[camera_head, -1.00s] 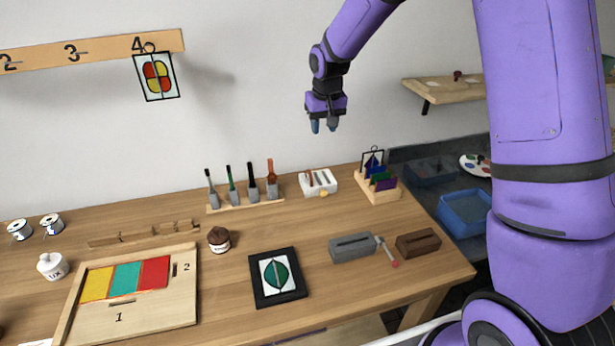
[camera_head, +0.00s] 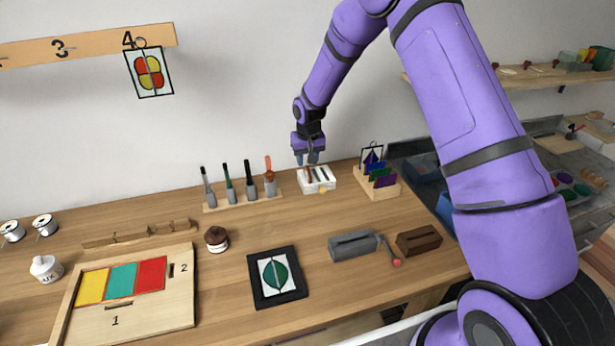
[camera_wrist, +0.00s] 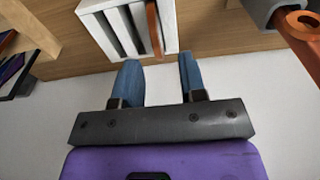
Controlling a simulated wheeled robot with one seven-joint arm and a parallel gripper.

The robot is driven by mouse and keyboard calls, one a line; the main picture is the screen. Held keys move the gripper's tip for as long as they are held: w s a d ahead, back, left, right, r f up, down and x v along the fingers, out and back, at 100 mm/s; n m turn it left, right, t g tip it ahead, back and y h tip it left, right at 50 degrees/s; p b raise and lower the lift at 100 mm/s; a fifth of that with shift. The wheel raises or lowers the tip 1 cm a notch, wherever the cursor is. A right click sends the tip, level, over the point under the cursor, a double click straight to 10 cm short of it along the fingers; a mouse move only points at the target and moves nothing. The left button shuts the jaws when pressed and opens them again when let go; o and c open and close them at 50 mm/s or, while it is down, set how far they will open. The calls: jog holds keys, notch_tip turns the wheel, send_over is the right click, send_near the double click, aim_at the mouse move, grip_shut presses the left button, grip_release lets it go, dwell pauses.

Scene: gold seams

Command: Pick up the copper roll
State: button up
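The likely copper roll is a thin copper-coloured strip (camera_wrist: 153,28) standing in a slot of a white slotted holder (camera_wrist: 112,30) in the wrist view. In the head view the holder (camera_head: 318,187) sits at the back of the bench, with a copper-coloured piece (camera_head: 309,175) and grey pieces in it. My gripper (camera_head: 307,159) is just above and behind the holder. In the wrist view its blue fingers (camera_wrist: 158,70) are apart with nothing between them. The copper strip lies just beyond the gap between the fingertips.
A wooden rack with coloured glass pieces (camera_head: 378,188) stands to the right. A framed leaf panel (camera_head: 277,299) lies in front. The bench between is clear.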

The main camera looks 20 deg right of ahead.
aim_at(308, 168)
jog(key=shift+w+d+f, duration=0.1)
jog(key=shift+w+f, duration=0.05)
jog(key=shift+f, duration=1.15)
jog(key=shift+w+d+f, duration=0.1)
jog(key=shift+f, duration=1.2)
grip_shut()
